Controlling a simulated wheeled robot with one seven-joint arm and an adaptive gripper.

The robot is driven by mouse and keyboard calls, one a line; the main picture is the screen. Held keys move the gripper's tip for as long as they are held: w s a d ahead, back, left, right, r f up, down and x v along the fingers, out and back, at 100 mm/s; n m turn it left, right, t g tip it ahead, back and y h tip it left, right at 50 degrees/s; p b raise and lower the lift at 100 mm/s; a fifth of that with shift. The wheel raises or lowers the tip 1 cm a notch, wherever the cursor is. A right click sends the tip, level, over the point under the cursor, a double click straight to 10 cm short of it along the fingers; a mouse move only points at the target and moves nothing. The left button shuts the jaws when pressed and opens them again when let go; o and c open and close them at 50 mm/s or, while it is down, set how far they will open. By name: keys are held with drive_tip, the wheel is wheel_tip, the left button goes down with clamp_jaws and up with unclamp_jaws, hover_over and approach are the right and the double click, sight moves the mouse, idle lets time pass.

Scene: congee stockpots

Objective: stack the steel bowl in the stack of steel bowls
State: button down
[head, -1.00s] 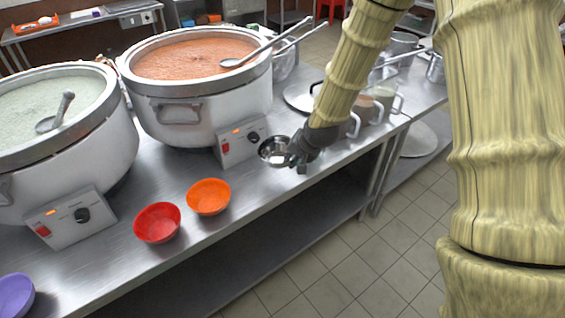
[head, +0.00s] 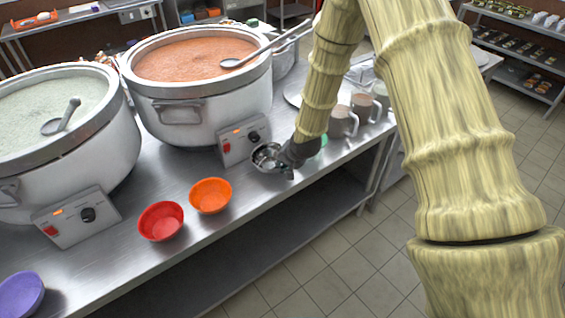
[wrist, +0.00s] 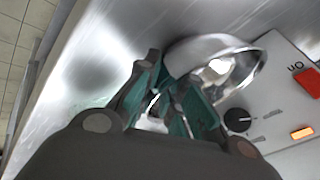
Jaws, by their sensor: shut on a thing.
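The steel bowl (head: 265,157) is shiny and small. It is at my gripper (head: 286,168), close to the front of the control box. In the wrist view the bowl (wrist: 235,62) shows its bright rim and inside, beside the teal-padded fingers of my gripper (wrist: 172,92). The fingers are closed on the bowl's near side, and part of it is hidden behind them. I cannot make out a separate stack of steel bowls. Whether the bowl touches anything beneath it is unclear.
An orange bowl (head: 210,195), a red bowl (head: 161,221) and a purple bowl (head: 20,295) stand along the counter's front. Two large stockpots (head: 180,120) (head: 105,150) stand behind. Mugs (head: 343,122) are right of my wrist. Bare counter (head: 165,180) lies between the orange bowl and the pots.

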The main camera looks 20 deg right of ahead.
drive_tip(key=shift+w+f, duration=0.15)
drive_tip(key=shift+f, duration=0.15)
drive_tip(key=c, duration=1.5)
unclamp_jaws()
drive_tip(key=shift+c, duration=0.2)
drive_tip(key=b+v, duration=0.2)
drive_tip(key=v, duration=1)
